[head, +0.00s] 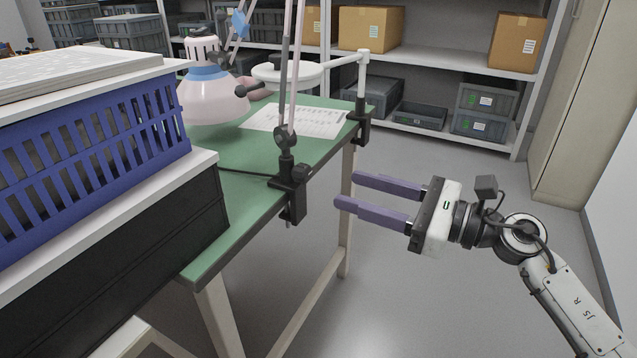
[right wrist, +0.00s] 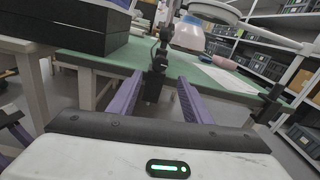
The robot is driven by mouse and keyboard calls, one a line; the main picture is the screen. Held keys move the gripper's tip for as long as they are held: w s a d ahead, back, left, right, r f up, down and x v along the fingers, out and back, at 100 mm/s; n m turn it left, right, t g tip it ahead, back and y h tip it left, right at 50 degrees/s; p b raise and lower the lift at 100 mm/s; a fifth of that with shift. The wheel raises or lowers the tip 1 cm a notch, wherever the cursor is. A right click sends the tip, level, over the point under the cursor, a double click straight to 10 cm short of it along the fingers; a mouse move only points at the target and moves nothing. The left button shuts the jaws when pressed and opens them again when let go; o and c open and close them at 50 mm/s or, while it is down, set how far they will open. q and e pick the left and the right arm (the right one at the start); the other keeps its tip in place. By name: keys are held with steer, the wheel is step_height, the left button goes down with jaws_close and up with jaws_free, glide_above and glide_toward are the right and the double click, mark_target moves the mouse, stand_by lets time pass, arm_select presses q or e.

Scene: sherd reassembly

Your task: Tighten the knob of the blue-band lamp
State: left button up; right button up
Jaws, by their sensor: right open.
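The blue-band lamp (head: 212,100) has a pale pink shade with a blue band and hangs over the green table in the head view. Its slanted arm rises from a black clamp (head: 292,200) at the table's near edge. My right gripper (head: 349,190) is open and empty, off the table's right edge, apart from the clamp.
A white ring lamp (head: 290,76) is clamped farther along the same edge. Papers (head: 295,120) lie on the green table (head: 240,160). A blue basket (head: 90,160) on a dark box (head: 120,260) blocks the left. The floor right of the table is free.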

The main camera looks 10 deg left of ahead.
mark_target(308, 176)
steer(key=b+x, duration=0.1)
steer(key=x, duration=0.7)
steer(key=shift+a, duration=0.2)
arm_select(q)
steer(key=shift+d+f, duration=0.25)
steer(key=shift+f, duration=0.05)
